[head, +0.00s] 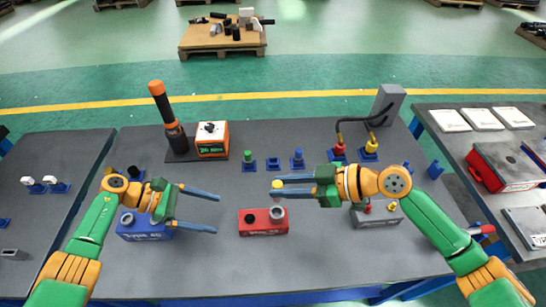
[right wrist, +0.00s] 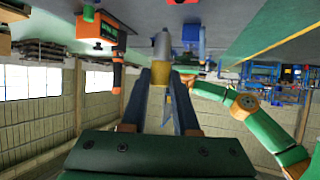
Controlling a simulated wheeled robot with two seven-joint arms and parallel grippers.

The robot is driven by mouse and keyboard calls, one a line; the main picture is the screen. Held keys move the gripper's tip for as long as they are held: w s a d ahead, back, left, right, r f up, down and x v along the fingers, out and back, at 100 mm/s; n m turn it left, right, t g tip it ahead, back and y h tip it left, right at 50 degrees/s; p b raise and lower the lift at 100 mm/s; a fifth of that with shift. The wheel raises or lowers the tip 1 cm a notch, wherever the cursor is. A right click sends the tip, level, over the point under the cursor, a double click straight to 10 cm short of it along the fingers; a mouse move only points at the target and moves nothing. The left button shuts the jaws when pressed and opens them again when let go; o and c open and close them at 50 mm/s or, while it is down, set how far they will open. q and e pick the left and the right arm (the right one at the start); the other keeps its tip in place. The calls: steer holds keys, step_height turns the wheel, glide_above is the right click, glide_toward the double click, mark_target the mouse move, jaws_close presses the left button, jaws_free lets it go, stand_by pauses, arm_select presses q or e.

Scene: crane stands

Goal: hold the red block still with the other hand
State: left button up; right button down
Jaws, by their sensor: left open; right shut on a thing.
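The red block (head: 263,228) sits on the dark workbench, with a black round spot and a grey ring-like part on top. My left gripper (head: 217,213) is open and empty, left of the red block and apart from it, fingers pointing towards it. My right gripper (head: 277,187) is shut on a yellow-topped plug (head: 277,183) above the block's right end. In the right wrist view the plug (right wrist: 161,45) shows as a grey cylinder with a yellow collar between the fingertips. I cannot tell whether the plug touches the block.
A blue block (head: 145,232) stands under my left arm. A grey block (head: 375,216) stands under my right arm. Behind are an orange box (head: 213,139), small blue stands (head: 273,163) and a grey post with cables (head: 387,103). The bench front is clear.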

arm_select(q)
steer(key=shift+s+d+f, duration=0.2)
steer(key=shift+s+f, duration=0.05)
steer(key=x, duration=0.8)
steer(key=shift+d+f, duration=0.1)
steer(key=shift+d, duration=0.1)
jaws_close()
stand_by(0.6)
